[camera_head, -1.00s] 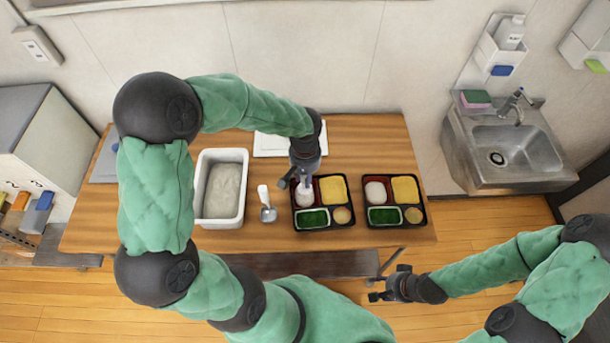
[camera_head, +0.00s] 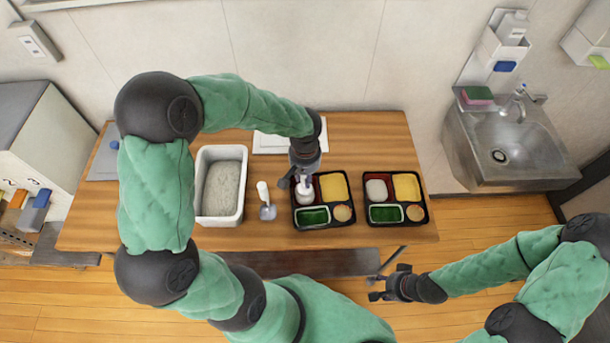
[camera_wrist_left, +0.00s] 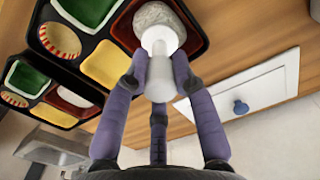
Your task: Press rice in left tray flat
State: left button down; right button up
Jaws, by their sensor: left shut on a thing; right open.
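The left tray (camera_head: 322,224) is black, with red, yellow, green and tan compartments. My left gripper (camera_head: 301,180) is over its back left compartment. In the left wrist view my left gripper (camera_wrist_left: 160,75) is shut on a white presser (camera_wrist_left: 160,82), held by its handle. The presser's head meets or nearly meets the rice (camera_wrist_left: 156,14), a rounded speckled white mound; exact contact cannot be told. In the head view the gripper and presser hide most of this rice. My right gripper (camera_head: 374,283) is open and empty, in front of the table.
The right tray (camera_head: 398,224) holds white rice (camera_head: 376,190). A white rice tub (camera_head: 220,221) and a scoop (camera_head: 266,206) lie to the left. A white board (camera_head: 270,145) lies behind. A sink (camera_head: 515,158) stands at the right.

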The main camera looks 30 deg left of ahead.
pick_arm(q)
jog(key=shift+f+b, duration=0.85)
jog(key=shift+f, duration=0.1)
dwell(1.5)
jog(key=shift+s+f, duration=0.1)
jog(key=shift+s, duration=0.1)
dwell(0.3)
jog(key=shift+w, duration=0.15)
dwell(0.5)
jog(key=shift+f+b, duration=0.1)
jog(key=shift+b, duration=0.2)
dwell(0.7)
dwell(0.6)
jog(key=shift+r+p, duration=2.9)
jog(key=shift+r, duration=1.15)
jog(key=shift+f, duration=0.1)
